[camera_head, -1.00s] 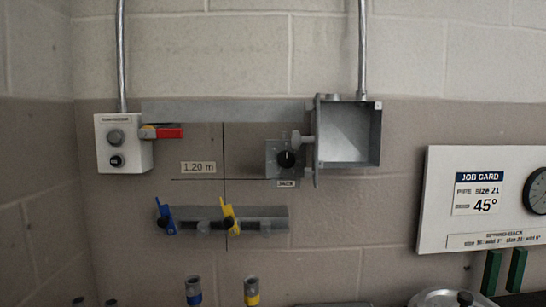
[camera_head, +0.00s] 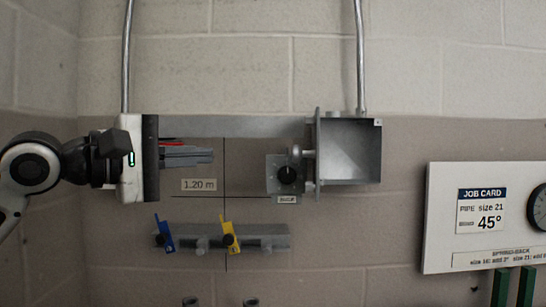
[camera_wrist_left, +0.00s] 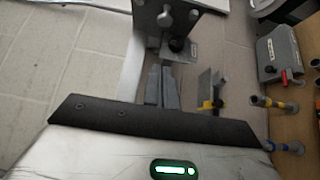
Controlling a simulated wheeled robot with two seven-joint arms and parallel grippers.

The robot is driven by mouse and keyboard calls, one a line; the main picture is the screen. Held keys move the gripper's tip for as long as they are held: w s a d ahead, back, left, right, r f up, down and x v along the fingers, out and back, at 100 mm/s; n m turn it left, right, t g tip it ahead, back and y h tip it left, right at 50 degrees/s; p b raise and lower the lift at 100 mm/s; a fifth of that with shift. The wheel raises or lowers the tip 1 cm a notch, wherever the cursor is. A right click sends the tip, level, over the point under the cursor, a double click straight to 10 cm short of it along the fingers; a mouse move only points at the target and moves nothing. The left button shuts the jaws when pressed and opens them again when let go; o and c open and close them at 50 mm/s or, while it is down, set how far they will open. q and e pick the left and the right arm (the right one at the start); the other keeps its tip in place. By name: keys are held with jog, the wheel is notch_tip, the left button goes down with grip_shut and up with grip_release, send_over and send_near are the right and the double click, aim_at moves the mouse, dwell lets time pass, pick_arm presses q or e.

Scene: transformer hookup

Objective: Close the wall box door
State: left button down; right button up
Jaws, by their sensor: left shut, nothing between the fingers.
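The grey metal wall box (camera_head: 352,152) is on the wall right of centre in the head view, its front open and its inside showing empty. Its door (camera_head: 318,155) stands swung out on the left side, seen nearly edge-on, with a grey knob (camera_head: 295,152) sticking out to the left. My left gripper (camera_head: 210,156) is shut and empty. It points right, left of the door and apart from it. In the left wrist view the shut fingers (camera_wrist_left: 163,86) point up toward a grey plate with a knob, which looks like the door (camera_wrist_left: 185,8). My right gripper is not in view.
A dial plate (camera_head: 287,175) sits just left of the box. A rail with blue and yellow levers (camera_head: 265,237) is below. A job card board (camera_head: 490,215) hangs at right. My left arm hides most of the switch box at left. Conduit (camera_head: 361,60) rises from the box.

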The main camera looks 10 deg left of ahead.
aim_at(306, 153)
pick_arm(q)
jog(key=s+d+p+x, duration=0.1)
jog(key=d+p+x, duration=0.1)
jog(key=x, duration=1)
jog(key=shift+s+d+p, duration=0.2)
jog(key=shift+d+p, duration=0.15)
jog(key=shift+p, duration=0.35)
